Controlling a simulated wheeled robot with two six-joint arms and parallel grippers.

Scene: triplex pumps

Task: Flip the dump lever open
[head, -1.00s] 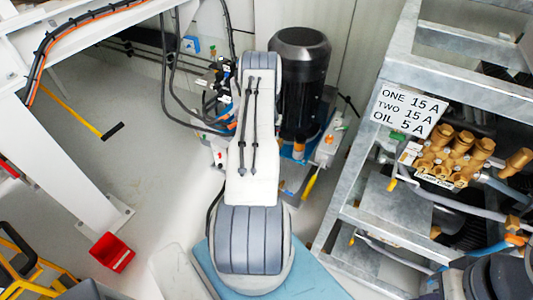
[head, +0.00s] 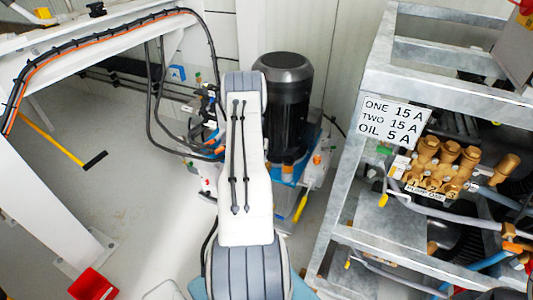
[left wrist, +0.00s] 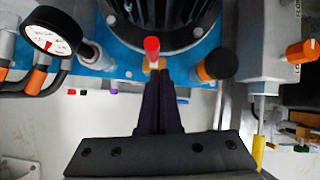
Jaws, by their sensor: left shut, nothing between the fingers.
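My left gripper (left wrist: 158,76) is shut and empty in the left wrist view. Its dark fingertips are just below a small red-capped lever or knob (left wrist: 151,47) on a brass fitting. This red part stands at the edge of the blue base (left wrist: 115,66), in front of the black motor. I cannot tell whether the fingers touch it. A yellow handle (left wrist: 258,150) hangs at the right and also shows in the head view (head: 299,207). No label shows which part is the dump lever. In the head view my left arm hides the fingertips. My right gripper is not in view.
A pressure gauge (left wrist: 51,30) with orange-collared hoses is at the left. A black orange-collared knob (left wrist: 218,65) and an orange knob (left wrist: 299,52) are to the right. The black motor (head: 283,95) stands behind. A metal rack (head: 368,165) with brass pump heads (head: 445,160) is at the right.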

